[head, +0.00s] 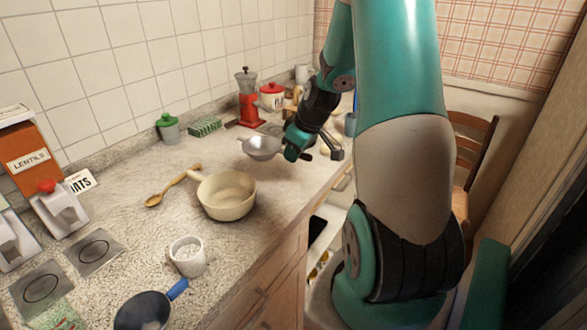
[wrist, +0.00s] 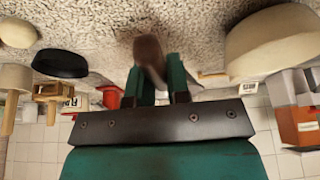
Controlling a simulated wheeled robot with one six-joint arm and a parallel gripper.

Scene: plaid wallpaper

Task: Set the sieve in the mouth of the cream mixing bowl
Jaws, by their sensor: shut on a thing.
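The grey metal sieve (head: 262,148) is in the head view, held above the counter beyond the cream mixing bowl and a little to its right. My gripper (head: 292,151) is shut on the sieve's handle. In the wrist view, the brown handle (wrist: 149,55) runs between the two teal fingers of my gripper (wrist: 157,78); the sieve's pan is not clear there. The cream mixing bowl (head: 227,196) stands upright on the counter with its handle toward the upper left. Its mouth is open and looks empty. The sieve is apart from the bowl.
A wooden spoon (head: 170,187) lies left of the bowl. A white cup (head: 188,256) and a dark pan with a blue handle (head: 145,310) are nearer. A red grinder (head: 249,100) and a green-lidded jar (head: 168,128) stand along the back. The counter's front edge is on the right.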

